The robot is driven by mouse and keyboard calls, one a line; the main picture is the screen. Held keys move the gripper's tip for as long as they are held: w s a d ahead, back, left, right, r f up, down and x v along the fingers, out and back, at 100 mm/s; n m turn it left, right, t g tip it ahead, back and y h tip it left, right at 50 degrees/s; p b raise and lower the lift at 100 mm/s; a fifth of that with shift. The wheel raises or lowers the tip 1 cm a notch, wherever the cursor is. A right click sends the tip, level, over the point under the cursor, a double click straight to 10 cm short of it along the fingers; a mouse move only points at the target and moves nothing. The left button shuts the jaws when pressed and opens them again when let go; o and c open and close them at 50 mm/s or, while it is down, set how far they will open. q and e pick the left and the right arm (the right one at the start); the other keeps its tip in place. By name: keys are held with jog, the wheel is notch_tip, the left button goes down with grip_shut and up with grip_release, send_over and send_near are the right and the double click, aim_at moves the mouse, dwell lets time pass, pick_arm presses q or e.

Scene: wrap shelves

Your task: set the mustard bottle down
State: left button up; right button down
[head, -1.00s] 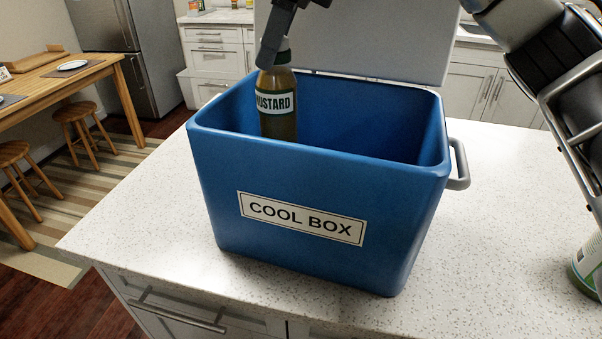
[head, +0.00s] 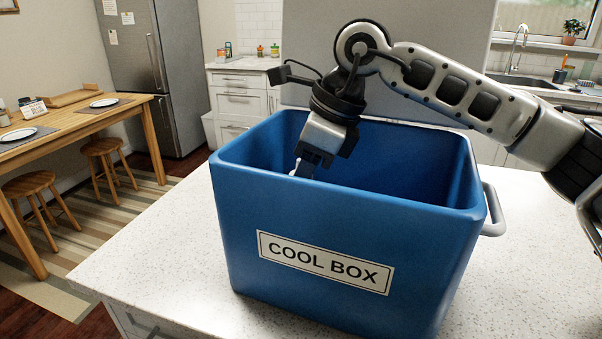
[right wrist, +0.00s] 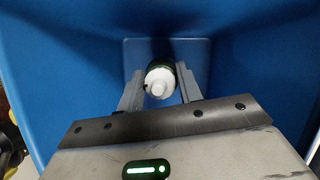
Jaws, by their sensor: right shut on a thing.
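The mustard bottle (right wrist: 159,82) shows in the right wrist view from above, its white cap and a dark green part between my fingers. My right gripper (right wrist: 160,88) is shut on it near the top. In the head view my right gripper (head: 304,170) reaches down into the blue cool box (head: 330,220), near its left end. The front wall hides the bottle's body there. The right wrist view shows blue walls (right wrist: 60,60) around the bottle. I cannot tell whether the bottle touches the floor of the box. My left gripper is not in view.
The cool box stands on a white speckled counter (head: 150,255), its pale lid (head: 400,85) raised behind. A grey handle (head: 493,210) sticks out on the right. The counter to the left is clear. A wooden table (head: 75,120) and stools stand beyond.

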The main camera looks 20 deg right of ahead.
jog(key=c, duration=0.9)
grip_release()
jog(key=shift+f, duration=0.1)
jog(key=shift+c, duration=0.2)
jog(key=shift+r, duration=0.3)
jog(key=v, duration=1.1)
jog(key=shift+d+r, duration=0.2)
jog(key=shift+r, duration=0.15)
jog(key=shift+s, duration=0.1)
